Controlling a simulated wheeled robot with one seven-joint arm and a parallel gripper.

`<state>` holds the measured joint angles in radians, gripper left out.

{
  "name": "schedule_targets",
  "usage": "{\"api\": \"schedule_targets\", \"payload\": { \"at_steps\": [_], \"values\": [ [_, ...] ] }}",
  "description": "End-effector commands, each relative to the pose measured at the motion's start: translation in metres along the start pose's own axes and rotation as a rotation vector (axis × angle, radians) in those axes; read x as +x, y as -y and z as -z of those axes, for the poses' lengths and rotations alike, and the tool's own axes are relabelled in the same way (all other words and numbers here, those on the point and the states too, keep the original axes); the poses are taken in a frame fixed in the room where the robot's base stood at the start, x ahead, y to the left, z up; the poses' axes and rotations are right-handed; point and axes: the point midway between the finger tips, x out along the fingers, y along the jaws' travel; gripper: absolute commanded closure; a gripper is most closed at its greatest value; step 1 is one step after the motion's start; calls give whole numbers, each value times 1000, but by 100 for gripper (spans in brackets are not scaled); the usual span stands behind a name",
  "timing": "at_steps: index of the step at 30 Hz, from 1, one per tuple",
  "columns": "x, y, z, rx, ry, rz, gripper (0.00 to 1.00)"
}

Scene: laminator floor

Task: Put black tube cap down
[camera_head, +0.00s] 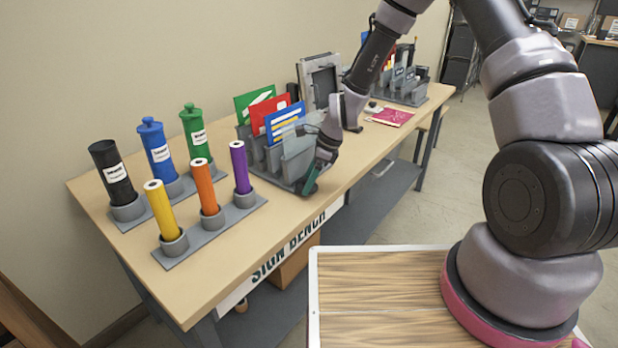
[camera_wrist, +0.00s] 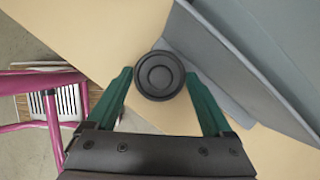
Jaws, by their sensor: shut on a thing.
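The black tube cap (camera_wrist: 160,76) is a round dark disc seen from above in the wrist view, between the two green fingers of my gripper (camera_wrist: 160,82). My gripper is shut on it. In the head view my gripper (camera_head: 311,180) is over the front edge of the bench, beside the grey sign rack; the cap cannot be made out there. The black tube (camera_head: 115,180) stands at the left end of the bench in a grey holder. Its top shows no knobbed cap, unlike the blue tube (camera_head: 158,150) and the green tube (camera_head: 195,132).
Yellow (camera_head: 162,212), orange (camera_head: 206,189) and purple (camera_head: 240,168) rolls stand in a grey front holder. The grey rack (camera_head: 262,160) with coloured cards is close to my gripper. Bare bench top (camera_head: 225,240) lies front left of it. A pink booklet (camera_head: 391,117) lies farther right.

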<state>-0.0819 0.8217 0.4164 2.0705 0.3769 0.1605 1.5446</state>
Motion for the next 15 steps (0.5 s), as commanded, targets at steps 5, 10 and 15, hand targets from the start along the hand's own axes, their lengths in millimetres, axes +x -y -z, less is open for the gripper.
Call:
{"api": "schedule_targets", "payload": {
  "at_steps": [5,10,15],
  "values": [
    [2,0,1,-1,0,1,0],
    [2,0,1,0,0,1,0],
    [-5,0,-2,-1,0,1,0]
  ]
}}
